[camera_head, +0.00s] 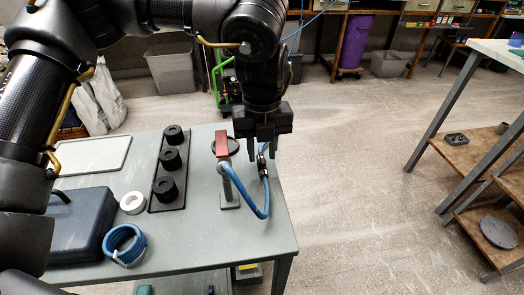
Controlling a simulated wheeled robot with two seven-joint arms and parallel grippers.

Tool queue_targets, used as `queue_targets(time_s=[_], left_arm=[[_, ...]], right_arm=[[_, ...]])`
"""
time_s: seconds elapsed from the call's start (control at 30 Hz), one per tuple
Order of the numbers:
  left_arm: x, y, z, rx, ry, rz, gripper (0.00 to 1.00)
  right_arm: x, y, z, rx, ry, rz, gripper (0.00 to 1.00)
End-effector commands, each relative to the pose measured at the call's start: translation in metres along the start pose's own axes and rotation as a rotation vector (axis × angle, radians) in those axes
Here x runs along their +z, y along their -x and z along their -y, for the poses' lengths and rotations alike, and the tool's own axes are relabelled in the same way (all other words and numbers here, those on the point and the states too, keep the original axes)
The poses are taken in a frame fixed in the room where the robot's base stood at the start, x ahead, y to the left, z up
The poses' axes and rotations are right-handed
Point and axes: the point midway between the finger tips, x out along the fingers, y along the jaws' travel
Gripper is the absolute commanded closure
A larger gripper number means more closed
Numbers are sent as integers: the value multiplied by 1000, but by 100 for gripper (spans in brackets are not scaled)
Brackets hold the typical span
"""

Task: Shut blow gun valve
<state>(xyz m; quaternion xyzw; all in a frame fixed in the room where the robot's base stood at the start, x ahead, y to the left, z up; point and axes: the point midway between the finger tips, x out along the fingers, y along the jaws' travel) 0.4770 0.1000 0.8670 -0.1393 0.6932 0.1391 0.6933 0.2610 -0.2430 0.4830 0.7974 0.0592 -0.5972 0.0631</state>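My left gripper (263,148) points down over the right edge of the grey table. Its two fingers look spread apart, just above and around a small dark fitting (262,162) on the end of a blue hose (262,208). I cannot see any finger closed on the fitting. The hose loops down and back to a grey post stand (229,190) on the table. Which part is the valve is unclear. My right gripper is out of view.
Open floor lies right, before a wooden shelf unit (465,165).

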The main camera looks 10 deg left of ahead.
Motion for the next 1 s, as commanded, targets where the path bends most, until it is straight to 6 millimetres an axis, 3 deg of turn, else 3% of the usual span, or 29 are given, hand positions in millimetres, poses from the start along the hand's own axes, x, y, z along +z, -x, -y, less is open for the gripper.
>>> queue_targets(time_s=[0.37,0.6,1.0], left_arm=[[0,-5,0,0,0,0,71],[0,-5,0,0,0,0,100],[0,-4,0,0,-41,-2,100]], right_arm=[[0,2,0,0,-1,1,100],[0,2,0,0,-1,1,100],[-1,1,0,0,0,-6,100]])
